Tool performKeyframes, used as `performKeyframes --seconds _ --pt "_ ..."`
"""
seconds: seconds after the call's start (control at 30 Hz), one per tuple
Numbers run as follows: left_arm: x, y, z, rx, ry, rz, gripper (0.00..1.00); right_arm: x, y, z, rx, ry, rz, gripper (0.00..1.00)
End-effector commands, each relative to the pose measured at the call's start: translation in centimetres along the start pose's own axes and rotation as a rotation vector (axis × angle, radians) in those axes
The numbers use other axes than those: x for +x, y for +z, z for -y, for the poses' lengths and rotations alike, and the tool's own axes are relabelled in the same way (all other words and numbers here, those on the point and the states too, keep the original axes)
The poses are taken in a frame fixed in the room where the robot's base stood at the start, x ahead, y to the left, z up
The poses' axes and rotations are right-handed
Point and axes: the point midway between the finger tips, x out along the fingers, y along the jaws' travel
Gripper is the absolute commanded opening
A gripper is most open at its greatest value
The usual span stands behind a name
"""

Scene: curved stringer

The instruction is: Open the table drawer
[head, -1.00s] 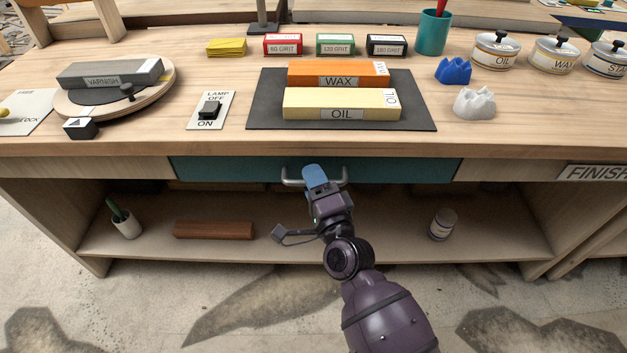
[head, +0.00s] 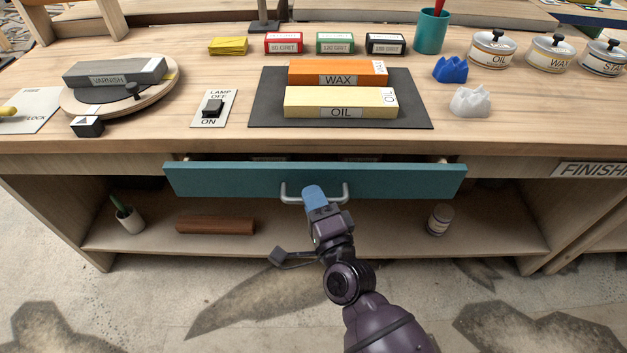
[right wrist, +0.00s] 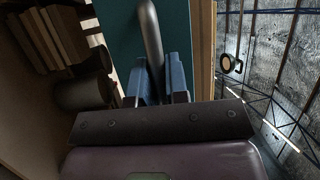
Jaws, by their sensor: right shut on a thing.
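The teal table drawer (head: 230,181) is pulled partly out under the wooden tabletop, with a dark gap and some contents showing behind its front. Its metal bar handle (head: 345,192) is at the middle of the front. My right gripper (head: 313,194) is shut on the handle. In the right wrist view the blue fingertips (right wrist: 160,82) stand on both sides of the handle bar (right wrist: 151,40), against the teal drawer front (right wrist: 122,35). My left gripper is not in view.
A varnish block (head: 115,73) on a round turntable, a lamp switch (head: 213,107), and wax and oil blocks (head: 340,103) on a dark mat stand on the tabletop. The shelf below holds a brown bar (head: 215,225), a potted plant (head: 128,217) and a jar (head: 440,219).

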Motion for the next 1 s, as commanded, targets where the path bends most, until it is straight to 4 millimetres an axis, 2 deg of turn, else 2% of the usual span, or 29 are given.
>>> performKeyframes --seconds 0.1,0.6,0.8,1.0 --pt "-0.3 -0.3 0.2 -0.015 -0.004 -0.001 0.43 -2.9 1.1 1.1 -0.001 -0.002 0.001 0.0" --pt "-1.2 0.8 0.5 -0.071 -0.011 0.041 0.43 -15.2 6.2 3.4 -0.001 0.001 0.001 0.0" --pt "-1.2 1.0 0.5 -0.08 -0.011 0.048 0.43 -18.6 7.7 4.1 0.0 0.001 0.0 0.0" --pt "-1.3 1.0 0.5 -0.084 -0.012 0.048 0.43 -20.7 8.5 4.4 -0.001 0.001 0.001 0.0"
